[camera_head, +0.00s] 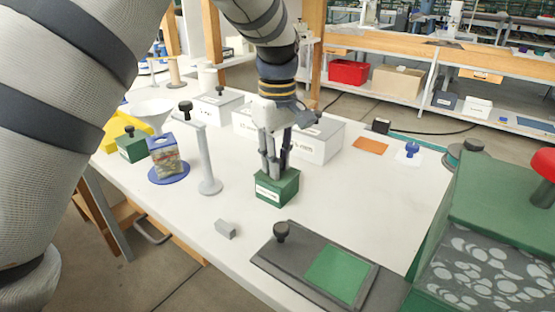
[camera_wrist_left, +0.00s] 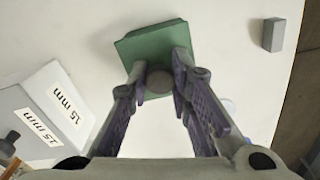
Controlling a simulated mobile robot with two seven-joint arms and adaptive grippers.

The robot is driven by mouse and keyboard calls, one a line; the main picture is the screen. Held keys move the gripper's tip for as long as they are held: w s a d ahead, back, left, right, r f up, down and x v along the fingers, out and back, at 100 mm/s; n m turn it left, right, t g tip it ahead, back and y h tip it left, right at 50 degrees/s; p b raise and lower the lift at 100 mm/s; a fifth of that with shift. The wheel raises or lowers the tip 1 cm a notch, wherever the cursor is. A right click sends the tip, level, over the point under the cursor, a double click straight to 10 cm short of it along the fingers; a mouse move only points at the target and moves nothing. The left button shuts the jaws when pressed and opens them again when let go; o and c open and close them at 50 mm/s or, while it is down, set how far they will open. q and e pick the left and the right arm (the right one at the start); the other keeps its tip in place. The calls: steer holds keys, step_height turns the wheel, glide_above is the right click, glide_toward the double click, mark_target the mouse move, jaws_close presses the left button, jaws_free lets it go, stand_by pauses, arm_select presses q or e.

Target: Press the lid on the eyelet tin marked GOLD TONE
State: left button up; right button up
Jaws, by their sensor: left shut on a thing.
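A green tin (camera_head: 277,189) with a white label stands on the table in the head view; the label is too small to read. My left gripper (camera_head: 275,172) points down at its top. In the left wrist view, the fingers of the left gripper (camera_wrist_left: 160,80) are shut on a dark round knob (camera_wrist_left: 159,81) on the green top (camera_wrist_left: 150,45). I cannot tell whether this lid sits fully down. A second green tin (camera_head: 131,148) with a black knob and a white label stands at the left. My right gripper is not in view.
A small grey block (camera_head: 225,229) lies near the front edge. A dark plate with a green pad (camera_head: 338,274) is in front. A grey post (camera_head: 207,165) and a blue dish with a jar (camera_head: 168,172) stand left. White boxes (camera_head: 318,139) are behind; a green machine (camera_head: 490,240) is right.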

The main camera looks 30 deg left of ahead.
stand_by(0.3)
arm_select(q)
steer(key=o, duration=1.4)
steer(key=shift+r, duration=3.5)
jaws_close()
steer(key=shift+f, duration=0.1)
